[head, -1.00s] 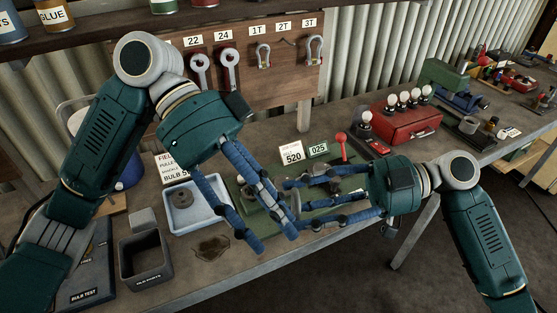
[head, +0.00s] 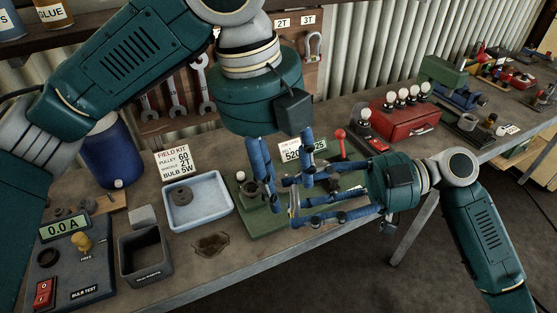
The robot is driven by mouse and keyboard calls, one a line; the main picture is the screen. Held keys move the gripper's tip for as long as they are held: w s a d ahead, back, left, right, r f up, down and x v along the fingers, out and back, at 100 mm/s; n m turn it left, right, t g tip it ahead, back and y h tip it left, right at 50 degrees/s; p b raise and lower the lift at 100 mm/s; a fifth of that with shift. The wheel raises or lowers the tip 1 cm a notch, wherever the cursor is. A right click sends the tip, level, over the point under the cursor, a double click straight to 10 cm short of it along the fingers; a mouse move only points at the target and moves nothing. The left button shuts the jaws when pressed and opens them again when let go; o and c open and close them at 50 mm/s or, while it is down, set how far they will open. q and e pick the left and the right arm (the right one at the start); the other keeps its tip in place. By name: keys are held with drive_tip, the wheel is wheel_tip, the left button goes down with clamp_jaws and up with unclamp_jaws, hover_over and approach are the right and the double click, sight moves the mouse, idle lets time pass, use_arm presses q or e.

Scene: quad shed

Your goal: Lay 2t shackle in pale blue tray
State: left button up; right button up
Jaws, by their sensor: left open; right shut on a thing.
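The pale blue tray (head: 224,213) lies on the bench left of centre, with a grey pulley wheel inside and free floor beside it. My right gripper (head: 294,201) points left over the green plate and is shut on a small grey metal piece, the 2T shackle (head: 294,203), mostly hidden by the fingers. My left gripper (head: 284,190) points down right at my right gripper's fingertips. It is open, with its fingers spread around the area of the shackle. I cannot tell whether it touches the shackle.
A dark grey bin (head: 146,258) and a bulb tester (head: 75,265) stand left of the tray. A field kit card (head: 172,163) stands behind it. The green-based device (head: 262,222) is right of it. A red toolbox (head: 405,122) with bulbs stands farther right.

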sight(291, 212)
use_arm(q)
drive_tip(key=f, duration=0.2)
drive_tip(key=d+f, duration=0.1)
drive_tip(key=f, duration=0.5)
drive_tip(key=shift+w+d+f, duration=0.1)
drive_tip(key=shift+d, duration=0.15)
clamp_jaws()
use_arm(e)
drive_tip(key=shift+w, duration=0.1)
use_arm(q)
drive_tip(key=shift+d, duration=0.1)
use_arm(e)
drive_tip(key=o, duration=1.3)
